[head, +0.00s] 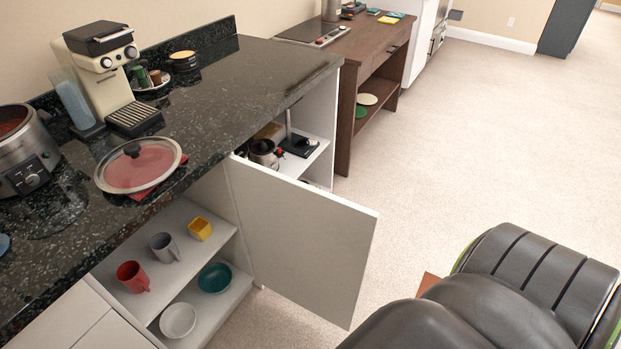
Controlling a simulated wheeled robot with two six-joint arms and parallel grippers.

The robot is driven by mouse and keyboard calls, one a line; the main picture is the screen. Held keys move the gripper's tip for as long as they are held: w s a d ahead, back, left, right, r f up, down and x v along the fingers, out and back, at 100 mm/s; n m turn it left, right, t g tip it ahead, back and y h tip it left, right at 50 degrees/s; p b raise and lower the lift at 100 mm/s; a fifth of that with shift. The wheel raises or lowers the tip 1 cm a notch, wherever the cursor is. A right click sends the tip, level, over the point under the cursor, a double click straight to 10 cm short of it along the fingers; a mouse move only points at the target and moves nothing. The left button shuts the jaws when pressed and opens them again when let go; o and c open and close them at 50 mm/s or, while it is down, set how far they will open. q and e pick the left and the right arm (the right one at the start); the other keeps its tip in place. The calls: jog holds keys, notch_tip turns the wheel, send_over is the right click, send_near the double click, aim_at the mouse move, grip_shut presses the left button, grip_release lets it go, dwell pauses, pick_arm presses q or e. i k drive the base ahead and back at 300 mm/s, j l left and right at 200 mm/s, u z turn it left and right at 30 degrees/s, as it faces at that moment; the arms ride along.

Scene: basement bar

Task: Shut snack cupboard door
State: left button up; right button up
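A white cupboard door (300,235) stands wide open under the dark stone counter, sticking out into the room. Its left edge meets the cabinet front between two open compartments. The compartment left of the door (186,218) shows shelves with a red mug (133,277), a grey mug (164,247), a yellow cup (199,229), a white bowl (178,320) and a teal bowl (214,277). Behind the door, another compartment holds a pot (264,152) and dark items, partly hidden. Neither of my grippers is in view.
A brown wooden table (365,60) stands beyond. A dark rounded shape fills the lower right. The carpet (470,150) right of the door is clear.

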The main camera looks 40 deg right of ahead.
aim_at(312, 246)
jog(key=l+u, duration=0.1)
jog(key=u, duration=0.65)
jog(key=k+l+u, duration=0.1)
jog(key=u, duration=0.25)
jog(key=k+l, duration=0.15)
jog(key=l, duration=0.25)
jog(key=k+l, duration=0.1)
jog(key=l, duration=0.25)
jog(key=k+l, duration=0.15)
jog(key=l, duration=0.25)
jog(key=k+l, duration=0.15)
jog(key=l, duration=0.2)
jog(key=k+l, duration=0.15)
jog(key=l, duration=0.25)
jog(key=k+l, duration=0.1)
jog(key=l, duration=0.3)
jog(key=k+l, duration=0.15)
jog(key=l, duration=0.2)
jog(key=k+l, duration=0.15)
jog(key=l, duration=0.25)
